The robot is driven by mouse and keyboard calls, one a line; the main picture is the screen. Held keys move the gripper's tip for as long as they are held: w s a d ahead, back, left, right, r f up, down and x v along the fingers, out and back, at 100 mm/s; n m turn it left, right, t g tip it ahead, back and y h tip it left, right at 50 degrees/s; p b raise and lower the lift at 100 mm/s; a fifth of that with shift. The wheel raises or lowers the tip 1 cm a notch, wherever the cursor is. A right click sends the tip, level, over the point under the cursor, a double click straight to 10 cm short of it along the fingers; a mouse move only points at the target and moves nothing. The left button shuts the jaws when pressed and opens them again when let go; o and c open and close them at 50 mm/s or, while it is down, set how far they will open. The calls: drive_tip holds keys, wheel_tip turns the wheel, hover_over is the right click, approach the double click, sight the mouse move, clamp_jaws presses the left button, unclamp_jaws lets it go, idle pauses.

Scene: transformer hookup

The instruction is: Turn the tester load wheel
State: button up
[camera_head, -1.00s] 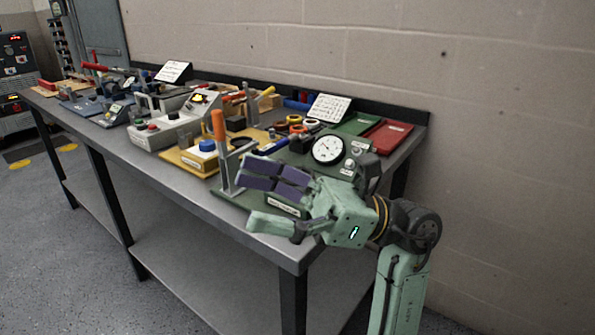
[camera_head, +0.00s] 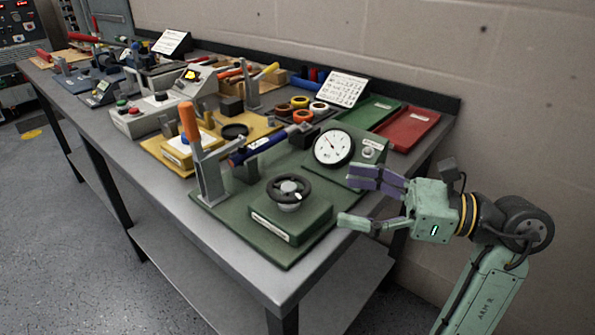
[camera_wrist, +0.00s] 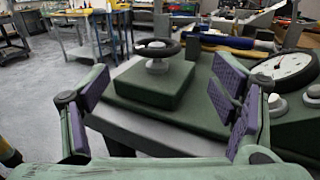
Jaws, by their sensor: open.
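The load wheel (camera_head: 288,190) is a dark round handwheel with a light hub. It sits on a green box (camera_head: 290,219) with a white label, on the green tester base plate (camera_head: 215,208) at the table's near end. My gripper (camera_head: 357,200) is open and empty to the right of the wheel, its fingers pointing toward it. In the wrist view the wheel (camera_wrist: 157,48) lies ahead, between the open fingers (camera_wrist: 158,110) and apart from them. A round white gauge (camera_head: 333,148) stands behind the wheel.
An upright lever with an orange handle (camera_head: 190,122) stands left of the wheel. A blue cylinder (camera_head: 262,149) lies behind it. Green (camera_head: 369,112) and red (camera_head: 407,129) trays lie at the back right. The table's front edge is close to the wheel box.

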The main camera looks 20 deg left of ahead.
sight(289, 185)
drive_tip(key=a+p, duration=0.1)
drive_tip(key=a, duration=0.2)
drive_tip(key=s+a+p, duration=0.1)
drive_tip(key=a, duration=0.3)
drive_tip(key=a+p, duration=0.1)
drive_tip(key=a, duration=0.2)
drive_tip(key=shift+s+a, duration=0.2)
drive_tip(key=shift+a, duration=0.05)
drive_tip(key=c, duration=1.2)
drive_tip(key=shift+f+m+t+b, duration=0.1)
drive_tip(key=shift+m+t+b, duration=0.25)
drive_tip(key=shift+t, duration=0.15)
